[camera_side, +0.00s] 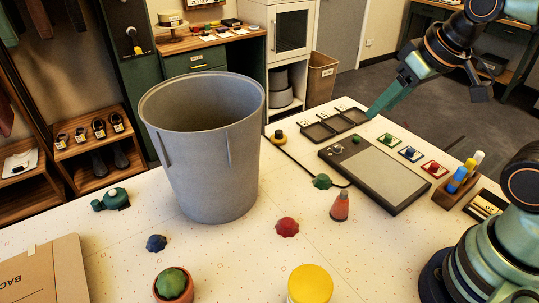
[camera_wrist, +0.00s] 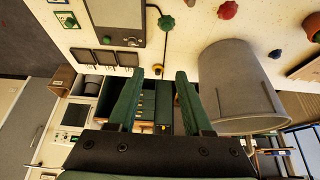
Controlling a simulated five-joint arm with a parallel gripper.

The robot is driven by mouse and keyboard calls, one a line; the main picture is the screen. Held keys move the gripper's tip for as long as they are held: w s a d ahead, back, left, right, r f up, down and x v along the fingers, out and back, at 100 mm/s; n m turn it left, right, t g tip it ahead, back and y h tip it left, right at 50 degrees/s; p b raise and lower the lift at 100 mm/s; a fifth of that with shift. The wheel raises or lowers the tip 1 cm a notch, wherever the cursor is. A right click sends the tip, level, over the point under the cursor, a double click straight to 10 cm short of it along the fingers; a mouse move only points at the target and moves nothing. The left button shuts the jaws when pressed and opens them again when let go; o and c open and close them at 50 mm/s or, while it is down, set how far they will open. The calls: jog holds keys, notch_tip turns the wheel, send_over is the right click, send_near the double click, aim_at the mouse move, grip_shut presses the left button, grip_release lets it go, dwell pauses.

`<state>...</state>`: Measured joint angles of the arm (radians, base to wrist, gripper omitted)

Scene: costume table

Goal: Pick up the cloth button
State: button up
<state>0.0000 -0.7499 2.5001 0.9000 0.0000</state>
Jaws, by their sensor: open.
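Several small domed, button-like pieces lie on the white table; I cannot tell which is the cloth button. A red one (camera_side: 287,227) is right of the grey bin, a dark blue one (camera_side: 156,243) in front of it, and a green one (camera_side: 321,181) beside the flat grey panel. The red (camera_wrist: 227,10) and green (camera_wrist: 166,22) ones also show at the top of the wrist view. My gripper (camera_side: 372,113) is raised above the table's far side, near the black trays. In the wrist view its green fingers (camera_wrist: 170,74) are apart with nothing between them.
A tall grey bin (camera_side: 205,165) stands mid-table as an obstacle.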

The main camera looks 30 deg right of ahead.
jog(key=o, duration=0.4)
jog(key=shift+o, duration=0.2)
jog(key=n+g, duration=0.6)
jog(key=n, duration=0.7)
send_over(287, 222)
notch_tip(287, 222, down, 13)
jog(key=f, duration=0.6)
jog(key=shift+d+f, duration=0.2)
jog(key=shift+f, duration=0.1)
jog(key=shift+a+f, duration=0.2)
jog(key=shift+f, duration=2.4)
